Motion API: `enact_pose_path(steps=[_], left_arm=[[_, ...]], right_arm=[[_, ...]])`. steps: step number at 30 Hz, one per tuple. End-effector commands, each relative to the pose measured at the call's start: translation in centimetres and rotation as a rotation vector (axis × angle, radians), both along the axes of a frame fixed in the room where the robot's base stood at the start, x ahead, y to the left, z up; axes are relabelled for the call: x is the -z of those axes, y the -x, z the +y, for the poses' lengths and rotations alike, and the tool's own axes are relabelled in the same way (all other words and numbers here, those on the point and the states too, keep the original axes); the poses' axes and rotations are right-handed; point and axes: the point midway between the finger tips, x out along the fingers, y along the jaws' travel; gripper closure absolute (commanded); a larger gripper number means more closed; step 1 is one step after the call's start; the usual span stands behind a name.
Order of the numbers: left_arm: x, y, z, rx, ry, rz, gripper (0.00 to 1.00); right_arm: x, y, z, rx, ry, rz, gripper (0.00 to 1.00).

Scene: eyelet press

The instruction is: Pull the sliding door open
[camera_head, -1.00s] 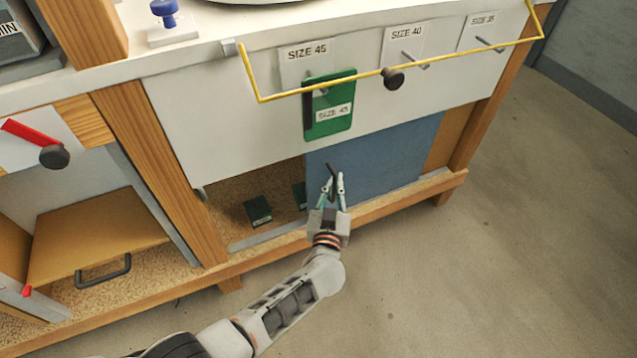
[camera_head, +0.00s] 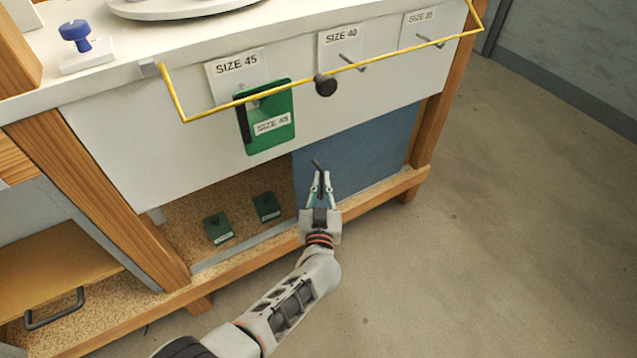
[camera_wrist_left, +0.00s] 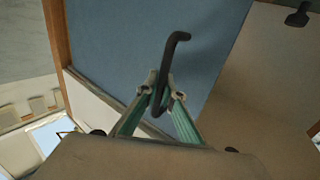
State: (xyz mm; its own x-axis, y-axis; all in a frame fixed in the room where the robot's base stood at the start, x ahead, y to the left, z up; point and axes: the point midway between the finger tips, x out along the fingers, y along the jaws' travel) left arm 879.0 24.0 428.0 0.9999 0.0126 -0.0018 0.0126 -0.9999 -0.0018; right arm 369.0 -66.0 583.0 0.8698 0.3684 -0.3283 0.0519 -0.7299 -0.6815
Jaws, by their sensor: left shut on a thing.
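The sliding door is a blue panel (camera_head: 365,150) in the lower front of the bench, now close to the right wooden post. Its dark bent handle (camera_head: 317,164) sticks out near the panel's left side. My left gripper (camera_head: 320,180) is shut on this handle. In the left wrist view the two fingertips (camera_wrist_left: 160,90) pinch the lower part of the black handle (camera_wrist_left: 172,55), in front of the blue panel (camera_wrist_left: 130,40). Left of the door the compartment stands open, with two green blocks (camera_head: 218,229) (camera_head: 266,206) inside on a speckled floor. My right gripper is out of view.
A yellow rail (camera_head: 300,75) juts out above the door, with a green SIZE 45 plate (camera_head: 268,140) hanging behind it and a black knob (camera_head: 325,86). A wooden post (camera_head: 110,190) stands left of the opening. The floor (camera_head: 500,220) at right is clear.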

Motion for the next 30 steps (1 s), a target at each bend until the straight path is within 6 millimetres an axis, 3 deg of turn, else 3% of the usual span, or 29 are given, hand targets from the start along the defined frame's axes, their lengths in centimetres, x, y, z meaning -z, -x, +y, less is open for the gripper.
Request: enact_pose_path(steps=[1,9,10,11,12,23,30], left_arm=[[0.19,0.59,-1.53,0.023,-0.002,0.005,1.00],[0.23,0.63,-1.53,0.023,-0.003,0.006,1.00],[0.24,0.63,-1.53,0.023,-0.003,0.006,0.85],[0.25,0.63,-1.49,0.022,-0.002,0.006,0.78],[0.23,0.61,-1.44,0.021,-0.002,0.006,0.76],[-0.01,0.31,-0.89,0.011,0.001,0.002,0.76],[0.15,1.25,-0.97,0.011,0.005,0.004,0.76]], right_arm=[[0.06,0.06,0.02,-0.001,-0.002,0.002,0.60],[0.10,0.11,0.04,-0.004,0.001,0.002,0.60],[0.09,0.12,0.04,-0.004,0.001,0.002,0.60],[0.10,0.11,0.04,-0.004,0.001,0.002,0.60],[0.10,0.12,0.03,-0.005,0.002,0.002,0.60],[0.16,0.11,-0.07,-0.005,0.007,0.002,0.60],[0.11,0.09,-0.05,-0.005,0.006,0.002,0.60]])
